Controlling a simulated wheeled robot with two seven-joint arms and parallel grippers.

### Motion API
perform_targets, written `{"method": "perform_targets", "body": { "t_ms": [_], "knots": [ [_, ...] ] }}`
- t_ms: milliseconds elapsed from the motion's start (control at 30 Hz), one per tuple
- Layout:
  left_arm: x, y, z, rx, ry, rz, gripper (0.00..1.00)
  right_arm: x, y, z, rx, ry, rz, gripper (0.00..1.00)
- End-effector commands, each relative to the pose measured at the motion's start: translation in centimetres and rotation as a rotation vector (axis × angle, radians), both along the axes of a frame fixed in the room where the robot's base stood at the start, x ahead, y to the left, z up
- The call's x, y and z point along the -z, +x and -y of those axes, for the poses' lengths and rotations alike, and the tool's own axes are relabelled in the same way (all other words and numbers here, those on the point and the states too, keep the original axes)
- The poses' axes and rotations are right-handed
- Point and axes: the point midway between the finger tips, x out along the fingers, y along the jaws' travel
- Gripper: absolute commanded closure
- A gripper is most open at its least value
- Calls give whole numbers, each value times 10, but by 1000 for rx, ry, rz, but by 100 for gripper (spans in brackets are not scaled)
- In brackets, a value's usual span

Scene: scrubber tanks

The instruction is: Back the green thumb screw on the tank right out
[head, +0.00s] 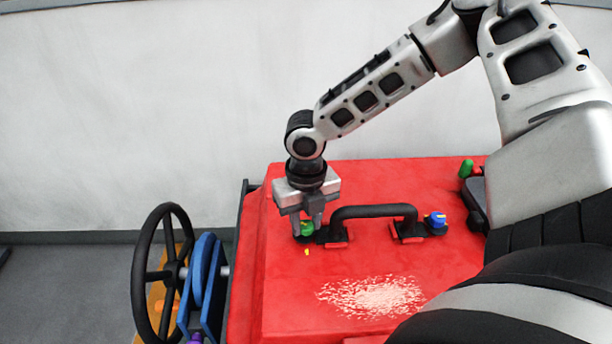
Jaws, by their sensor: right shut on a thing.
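The green thumb screw (307,228) stands on top of the red tank (285,290), just left of the black handle. My right gripper (308,230) points down over it and is shut on it, a finger on each side. The fingers hide part of the screw, so I cannot tell how far it is threaded in. A small yellow mark (307,252) shows on the tank just in front of the screw. My left gripper is not in view.
A black handle (375,211) rises right beside the gripper. A blue knob (436,220) sits at its right end. Another green part (466,168) is at the back right. A black handwheel (142,280) and blue wheel (203,275) stand left of the tank. A pale scuffed patch marks the front top.

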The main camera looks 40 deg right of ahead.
Motion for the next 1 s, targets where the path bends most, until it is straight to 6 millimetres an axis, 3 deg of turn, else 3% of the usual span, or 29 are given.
{"method": "perform_targets", "body": {
  "t_ms": [500, 1000],
  "knots": [
    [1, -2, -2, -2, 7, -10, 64, 3, -3, 0, -368, 3, -9, 95],
    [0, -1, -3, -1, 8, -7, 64, 3, -3, 0, -454, 4, -7, 95]
  ]
}}
